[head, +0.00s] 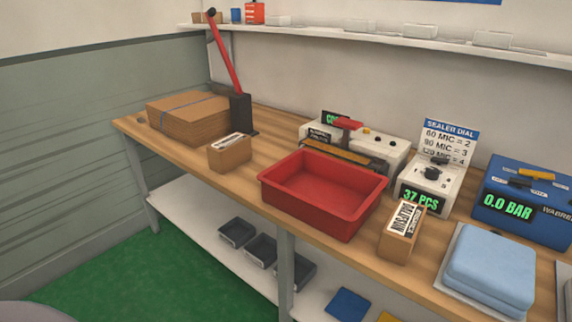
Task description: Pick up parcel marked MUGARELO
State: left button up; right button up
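Two small brown parcels with white labels are on the wooden workbench (262,133). One parcel (231,156) sits left of the red tray, in front of a larger flat carton; the print on its label is too small to read. The other parcel (396,246) stands right of the red tray, near the bench's front edge. It has a larger black-and-white label on its top, seen at an angle; I cannot make out for sure whether it says MUGARELO. Neither of my grippers is in view.
An empty red tray (286,196) stands between the parcels. Behind are a flat carton (185,119), a red-handled lever press (240,112), a sealer (385,152), a dial unit (428,184) and a blue gauge box (512,203). Folded blue padding (490,262) lies at right.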

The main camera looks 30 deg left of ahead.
aim_at(224, 155)
jog(key=i+j, duration=0.15)
jog(key=j, duration=0.25)
jog(key=i+j+u, duration=0.1)
jog(key=j, duration=0.3)
jog(key=i+j, duration=0.2)
jog(key=j, duration=0.15)
jog(key=i+j+u, duration=0.1)
jog(key=j, duration=0.3)
jog(key=i, duration=0.05)
